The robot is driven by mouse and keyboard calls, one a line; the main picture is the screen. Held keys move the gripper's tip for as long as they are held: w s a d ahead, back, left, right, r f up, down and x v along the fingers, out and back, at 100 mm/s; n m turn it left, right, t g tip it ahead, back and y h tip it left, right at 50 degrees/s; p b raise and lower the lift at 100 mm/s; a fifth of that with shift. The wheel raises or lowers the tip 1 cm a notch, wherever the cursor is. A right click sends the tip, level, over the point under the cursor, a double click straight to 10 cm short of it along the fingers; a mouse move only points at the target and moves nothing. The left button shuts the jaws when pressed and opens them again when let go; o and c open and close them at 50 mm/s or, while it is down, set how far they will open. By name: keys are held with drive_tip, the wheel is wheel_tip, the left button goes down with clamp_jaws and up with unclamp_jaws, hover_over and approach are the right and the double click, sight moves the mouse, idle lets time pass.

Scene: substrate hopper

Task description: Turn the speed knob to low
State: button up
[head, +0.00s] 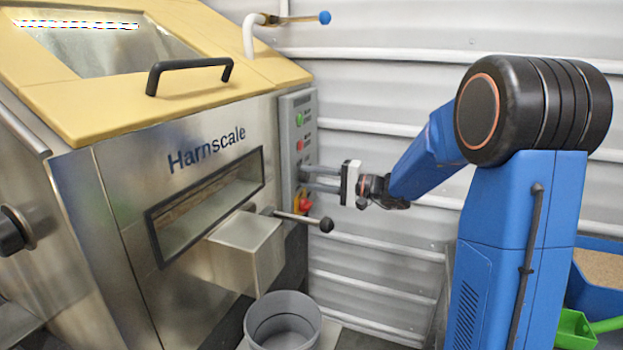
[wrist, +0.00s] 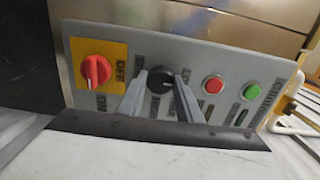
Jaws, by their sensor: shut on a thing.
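The speed knob (wrist: 160,81) is a small round black knob in the middle of the grey control panel (wrist: 195,60). In the wrist view my gripper (wrist: 160,92) has one finger on each side of it and is shut on it. The knob's pointer direction and its low mark are too small and blurred to read. In the head view my gripper (head: 308,177) reaches left to the panel (head: 288,110) on the side of the hopper machine. The knob cannot be made out there, at the fingertips.
A red rotary switch (wrist: 96,71) on a yellow plate sits on one side of the knob. A red button (wrist: 213,85) and a green button (wrist: 251,91) sit on the other. A ball-ended lever (head: 326,225) sticks out below my gripper. A grey bucket (head: 283,320) stands below.

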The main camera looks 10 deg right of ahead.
drive_tip(key=shift+f, duration=0.1)
drive_tip(key=o, duration=1)
drive_tip(key=shift+o, duration=0.2)
drive_tip(key=shift+s+d, duration=0.1)
drive_tip(key=v, duration=1.7)
drive_tip(key=shift+s+d, duration=0.1)
drive_tip(key=shift+d, duration=0.05)
